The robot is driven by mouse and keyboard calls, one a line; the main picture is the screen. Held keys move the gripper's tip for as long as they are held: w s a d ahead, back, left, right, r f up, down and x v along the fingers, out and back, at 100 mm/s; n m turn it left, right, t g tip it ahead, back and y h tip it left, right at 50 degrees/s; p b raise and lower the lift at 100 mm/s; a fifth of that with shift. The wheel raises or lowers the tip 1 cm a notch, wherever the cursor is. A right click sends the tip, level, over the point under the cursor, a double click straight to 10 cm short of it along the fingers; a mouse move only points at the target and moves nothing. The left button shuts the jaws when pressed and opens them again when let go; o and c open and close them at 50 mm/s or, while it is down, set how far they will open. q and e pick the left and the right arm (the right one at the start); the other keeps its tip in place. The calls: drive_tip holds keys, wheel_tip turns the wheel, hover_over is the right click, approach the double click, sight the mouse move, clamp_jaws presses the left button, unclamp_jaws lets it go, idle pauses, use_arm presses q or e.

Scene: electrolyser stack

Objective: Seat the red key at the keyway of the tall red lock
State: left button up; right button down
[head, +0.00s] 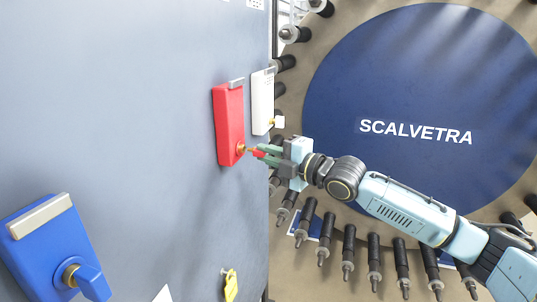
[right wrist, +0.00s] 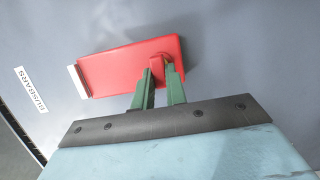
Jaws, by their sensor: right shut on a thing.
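The tall red lock (head: 228,122) is mounted on the grey panel, with a brass keyway (head: 241,148) near its lower end. My right gripper (head: 262,151) is shut on the red key (head: 258,153), whose tip points at the keyway and is at or very close to it. In the right wrist view the green fingers (right wrist: 160,78) hold the red key (right wrist: 171,70) in front of the lower end of the red lock (right wrist: 115,69). The fingers hide the key's tip there, so I cannot tell how deep it sits. My left gripper is not in view.
A white lock (head: 262,100) is just right of the red one. A blue lock (head: 40,235) with a blue key (head: 90,280) is at lower left. A yellow tag or key (head: 230,285) is low on the panel. The round stack end (head: 420,90) with several bolts stands behind my right arm.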

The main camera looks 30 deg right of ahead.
drive_tip(key=shift+a+p+x, duration=0.2)
drive_tip(key=shift+p+x, duration=0.1)
drive_tip(key=shift+x, duration=0.65)
drive_tip(key=shift+s+a, duration=0.1)
drive_tip(key=shift+s, duration=0.05)
drive_tip(key=c, duration=1.3)
unclamp_jaws()
drive_tip(key=shift+c, duration=0.2)
drive_tip(key=shift+s+d+f, duration=0.15)
drive_tip(key=shift+s+d, duration=0.15)
drive_tip(key=shift+s, duration=0.15)
drive_tip(key=b+v, duration=0.4)
drive_tip(key=v, duration=0.8)
drive_tip(key=shift+s, duration=0.15)
